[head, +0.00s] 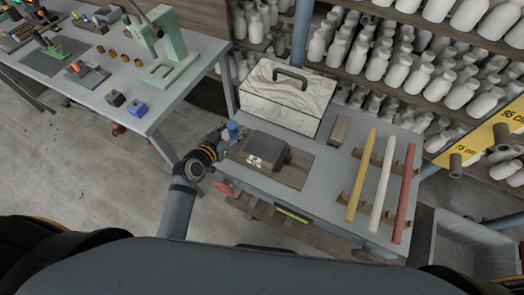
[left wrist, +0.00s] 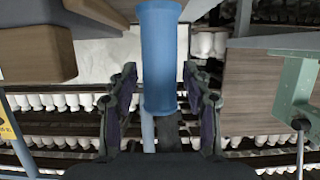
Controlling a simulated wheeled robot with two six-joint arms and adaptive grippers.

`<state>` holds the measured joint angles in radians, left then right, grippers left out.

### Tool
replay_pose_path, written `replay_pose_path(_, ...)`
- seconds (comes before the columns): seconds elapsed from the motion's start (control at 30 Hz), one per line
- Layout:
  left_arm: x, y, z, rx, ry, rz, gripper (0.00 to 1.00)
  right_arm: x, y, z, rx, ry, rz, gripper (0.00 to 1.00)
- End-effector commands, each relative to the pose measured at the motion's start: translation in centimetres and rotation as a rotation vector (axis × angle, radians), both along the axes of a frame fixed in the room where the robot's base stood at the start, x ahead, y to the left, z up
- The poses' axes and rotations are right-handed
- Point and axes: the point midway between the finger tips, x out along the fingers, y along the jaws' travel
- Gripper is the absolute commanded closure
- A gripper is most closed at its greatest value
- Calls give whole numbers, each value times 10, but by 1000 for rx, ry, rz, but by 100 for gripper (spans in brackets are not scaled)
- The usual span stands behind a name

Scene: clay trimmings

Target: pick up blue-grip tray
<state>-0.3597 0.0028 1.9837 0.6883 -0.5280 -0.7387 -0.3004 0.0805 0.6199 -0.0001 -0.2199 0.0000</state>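The blue grip (head: 234,130) stands at the left edge of the right-hand table in the head view. It shows as a blue cylinder (left wrist: 160,60) in the left wrist view. A dark grey block-like body (head: 270,149) with a pale patch lies beside it on a brown board (head: 293,175); I cannot tell whether grip and body are joined. My left gripper (head: 221,141) is at the grip. In the left wrist view its fingers (left wrist: 160,85) are spread either side of the cylinder, with narrow gaps showing. My right gripper is not in view.
A marbled box (head: 287,97) with a dark handle stands behind the board. Yellow (head: 360,175), white (head: 384,177) and red (head: 405,193) rods lie on wooden racks to the right. A green press (head: 170,50) stands on the left table. Shelves of white bottles fill the back.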

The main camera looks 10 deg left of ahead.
Motion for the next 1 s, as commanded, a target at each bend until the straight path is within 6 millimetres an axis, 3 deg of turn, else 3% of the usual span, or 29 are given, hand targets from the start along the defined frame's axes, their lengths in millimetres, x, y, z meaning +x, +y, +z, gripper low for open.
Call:
replay_pose_path(0.03, 0, 0, 0, 0, 0, 0, 62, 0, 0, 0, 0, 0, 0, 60)
replay_pose_path(0.33, 0, 0, 0, 0, 0, 0, 100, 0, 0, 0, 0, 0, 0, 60)
replay_pose_path(0.83, 1, 0, 4, -3, -4, 2, 100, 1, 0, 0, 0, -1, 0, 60)
replay_pose_path(1.0, 1, 0, 14, -3, -6, 1, 100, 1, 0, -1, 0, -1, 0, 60)
